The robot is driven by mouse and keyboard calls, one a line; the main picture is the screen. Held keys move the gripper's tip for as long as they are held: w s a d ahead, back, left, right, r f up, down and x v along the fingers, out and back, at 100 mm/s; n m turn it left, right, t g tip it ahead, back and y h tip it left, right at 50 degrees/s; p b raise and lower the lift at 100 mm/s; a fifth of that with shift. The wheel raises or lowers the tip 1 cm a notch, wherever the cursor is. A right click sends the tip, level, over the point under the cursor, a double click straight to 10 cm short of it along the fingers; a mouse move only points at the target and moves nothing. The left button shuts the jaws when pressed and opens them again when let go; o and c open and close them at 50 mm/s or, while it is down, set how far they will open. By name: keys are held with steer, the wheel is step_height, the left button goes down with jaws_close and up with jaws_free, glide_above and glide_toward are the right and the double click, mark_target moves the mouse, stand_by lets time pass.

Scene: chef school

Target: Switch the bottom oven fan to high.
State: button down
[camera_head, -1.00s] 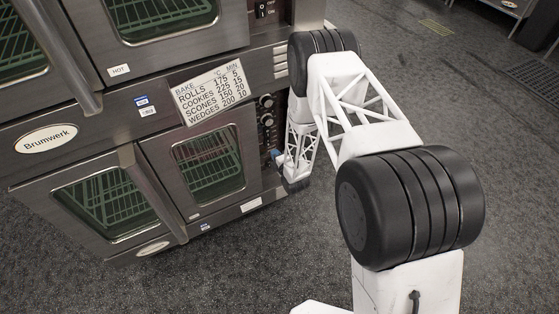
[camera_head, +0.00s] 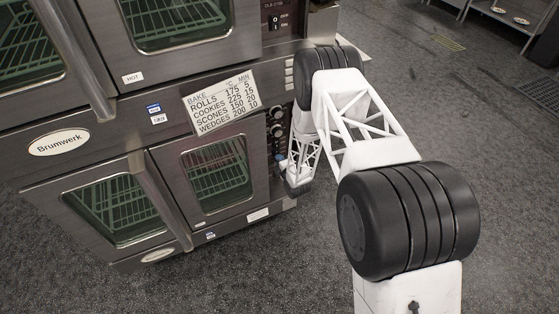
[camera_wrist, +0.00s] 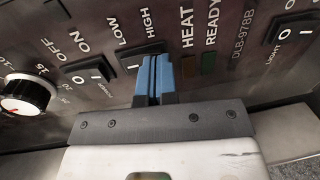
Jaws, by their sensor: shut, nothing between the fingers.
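The bottom oven (camera_head: 200,165) is the lower unit of a steel double oven, with its control panel (camera_head: 274,146) at the right of its doors. In the wrist view, a black rocker switch (camera_wrist: 131,62) sits under the labels LOW and HIGH. My gripper's blue fingers (camera_wrist: 155,76) are shut and empty in front of this switch, at its HIGH end, and hide that part. I cannot tell whether the fingertips touch it or which way the rocker lies. In the head view, my gripper (camera_head: 281,161) is at the panel, partly hidden by my arm.
HEAT and READY lamps (camera_wrist: 208,62) and a LIGHT switch (camera_wrist: 291,30) lie right. The upper oven (camera_head: 180,25) is above. Floor (camera_head: 500,180) at right is clear.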

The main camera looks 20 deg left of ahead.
steer(key=shift+f, duration=0.1)
stand_by(0.3)
steer(key=f+v, duration=0.3)
steer(key=v, duration=1)
steer(key=shift+s+d, duration=0.3)
